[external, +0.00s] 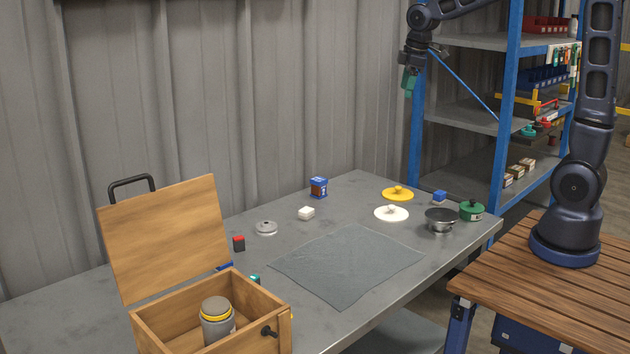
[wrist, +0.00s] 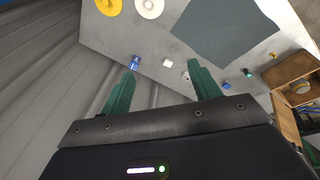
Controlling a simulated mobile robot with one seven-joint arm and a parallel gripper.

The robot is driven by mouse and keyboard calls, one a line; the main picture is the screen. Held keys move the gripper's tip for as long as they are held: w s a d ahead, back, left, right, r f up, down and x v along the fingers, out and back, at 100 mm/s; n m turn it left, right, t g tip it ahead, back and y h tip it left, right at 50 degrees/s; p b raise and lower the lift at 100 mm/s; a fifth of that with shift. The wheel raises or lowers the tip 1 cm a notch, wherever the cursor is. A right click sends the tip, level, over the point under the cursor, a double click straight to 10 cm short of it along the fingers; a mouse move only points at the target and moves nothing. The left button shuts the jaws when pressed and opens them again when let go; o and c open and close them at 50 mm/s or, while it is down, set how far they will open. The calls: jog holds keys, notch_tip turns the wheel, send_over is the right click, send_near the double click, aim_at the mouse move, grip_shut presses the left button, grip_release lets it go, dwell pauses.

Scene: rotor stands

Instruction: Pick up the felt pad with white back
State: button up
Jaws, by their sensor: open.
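The small white block (external: 306,213), which looks like the white-backed felt pad, lies on the grey table left of the white round lid and behind the grey mat. Its felt side is not visible. It also shows in the wrist view (wrist: 167,62), small and far off, between the fingertips in the picture. My gripper (external: 409,82) is high above the back right part of the table, well away from the pad. In the wrist view its green fingers (wrist: 163,70) are spread apart with nothing between them.
A blue box (external: 318,188) stands near the pad. A metal lid (external: 266,228) and a red-and-black block (external: 239,243) lie to its left. Yellow (external: 397,194) and white (external: 391,213) lids lie right. An open wooden box (external: 272,298) holds a jar. The grey mat (external: 348,262) is bare.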

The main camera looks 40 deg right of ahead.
jog(key=w+a+f+n, duration=0.3)
jog(key=w+a+f, duration=0.15)
jog(key=w, duration=0.45)
jog(key=n+g, duration=0.3)
jog(key=n, duration=0.5)
send_over(306, 210)
notch_tip(306, 210, down, 29)
notch_tip(306, 210, down, 10)
jog(key=shift+w+d+f, duration=0.1)
jog(key=shift+d, duration=0.05)
jog(key=c, duration=1.1)
